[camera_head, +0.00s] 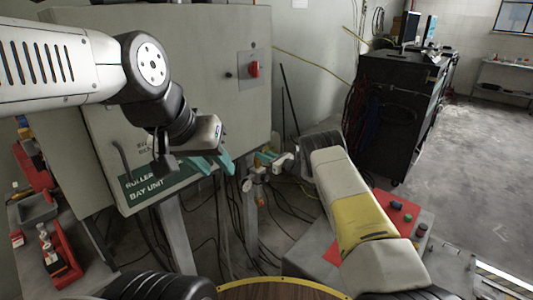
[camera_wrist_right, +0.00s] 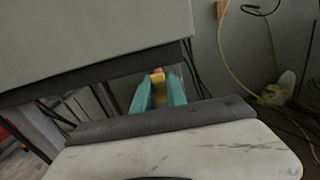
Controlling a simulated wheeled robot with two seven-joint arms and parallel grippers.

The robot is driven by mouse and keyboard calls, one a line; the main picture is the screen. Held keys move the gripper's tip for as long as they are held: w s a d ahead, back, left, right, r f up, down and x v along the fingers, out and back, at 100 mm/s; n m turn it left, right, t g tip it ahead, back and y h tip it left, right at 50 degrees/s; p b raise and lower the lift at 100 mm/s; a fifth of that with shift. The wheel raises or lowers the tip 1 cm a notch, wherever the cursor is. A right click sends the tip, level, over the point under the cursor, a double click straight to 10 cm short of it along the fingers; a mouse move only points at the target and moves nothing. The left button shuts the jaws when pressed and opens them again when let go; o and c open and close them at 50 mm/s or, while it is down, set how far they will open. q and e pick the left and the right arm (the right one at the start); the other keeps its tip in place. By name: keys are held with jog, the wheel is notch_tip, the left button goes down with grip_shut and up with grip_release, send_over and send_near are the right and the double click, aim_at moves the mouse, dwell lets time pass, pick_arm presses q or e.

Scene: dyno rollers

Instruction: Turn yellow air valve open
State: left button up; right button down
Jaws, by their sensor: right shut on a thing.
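The yellow air valve handle (camera_wrist_right: 157,78) shows in the right wrist view as a small yellow-orange piece between the teal fingertips. My right gripper (camera_wrist_right: 160,92) is shut on it. In the head view my right gripper (camera_head: 268,157) is at the pipe fittings beside the cabinet's lower right edge, and the handle there is too small and covered to make out its angle. My left gripper (camera_head: 212,165) is open and empty in front of the cabinet's lower part, its teal fingers apart, left of the valve.
A grey cabinet (camera_head: 205,60) with a red switch (camera_head: 253,69) stands behind the grippers. A small gauge (camera_head: 247,185) and dark hanging cables lie below the fittings. A red-topped button panel (camera_head: 398,210) is at the right, and a black rack (camera_head: 400,115) stands behind.

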jog(key=shift+s+f, duration=0.1)
jog(key=shift+f, duration=0.05)
dwell(0.4)
jog(key=c, duration=1.3)
grip_release()
jog(key=shift+c, duration=0.2)
jog(key=v, duration=0.7)
jog(key=shift+s+d, duration=0.25)
